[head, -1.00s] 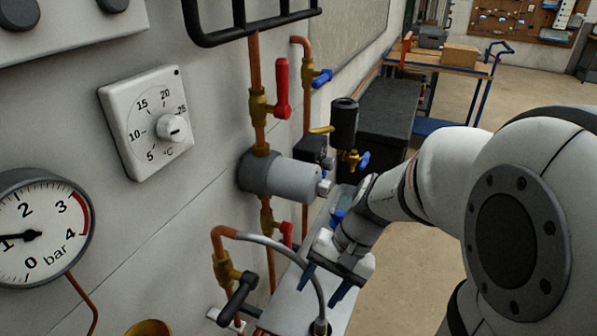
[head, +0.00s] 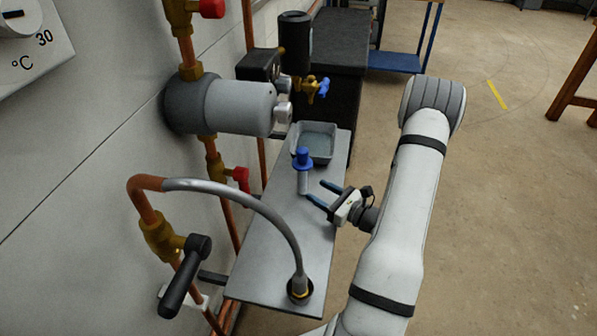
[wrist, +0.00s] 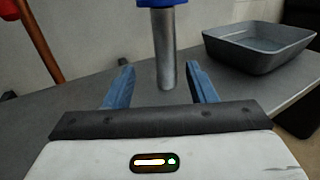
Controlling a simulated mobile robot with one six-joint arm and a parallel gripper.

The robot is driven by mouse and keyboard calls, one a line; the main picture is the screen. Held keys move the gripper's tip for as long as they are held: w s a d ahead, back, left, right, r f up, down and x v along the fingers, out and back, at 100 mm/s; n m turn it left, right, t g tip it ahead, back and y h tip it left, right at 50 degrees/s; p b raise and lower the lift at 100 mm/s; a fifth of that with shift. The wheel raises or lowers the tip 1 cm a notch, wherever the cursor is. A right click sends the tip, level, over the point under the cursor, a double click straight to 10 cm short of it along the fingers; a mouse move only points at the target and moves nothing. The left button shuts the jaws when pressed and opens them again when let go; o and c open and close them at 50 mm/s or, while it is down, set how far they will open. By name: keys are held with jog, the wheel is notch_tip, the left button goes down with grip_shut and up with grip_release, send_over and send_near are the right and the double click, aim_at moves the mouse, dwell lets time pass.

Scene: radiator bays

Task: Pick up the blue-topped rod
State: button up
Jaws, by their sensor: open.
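The blue-topped rod (head: 303,171) stands upright on the grey shelf (head: 270,262), a short metal cylinder with a wide blue cap. In the wrist view the rod (wrist: 164,55) shows its metal shaft between and beyond the fingers, with most of its cap cut off by the top edge. My gripper (head: 317,192) is open and empty, just right of the rod in the head view, its two blue fingers pointing toward it. In the wrist view my gripper (wrist: 160,85) has its fingers apart, with no visible contact with the rod.
A grey tray (head: 326,156) sits behind the rod; it also shows right of it in the wrist view (wrist: 255,60). A grey hose (head: 262,208) arches down to the shelf's near end. A grey cylinder (head: 240,107) on copper pipes juts from the wall at left.

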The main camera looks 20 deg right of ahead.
aim_at(306, 181)
jog(key=shift+w+d+f, duration=0.15)
jog(key=shift+w+f, duration=0.1)
jog(key=shift+w, duration=0.05)
jog(key=x, duration=0.7)
jog(key=shift+w+r+b, duration=0.15)
jog(key=shift+r+b, duration=0.2)
jog(key=shift+r, duration=0.05)
grip_shut()
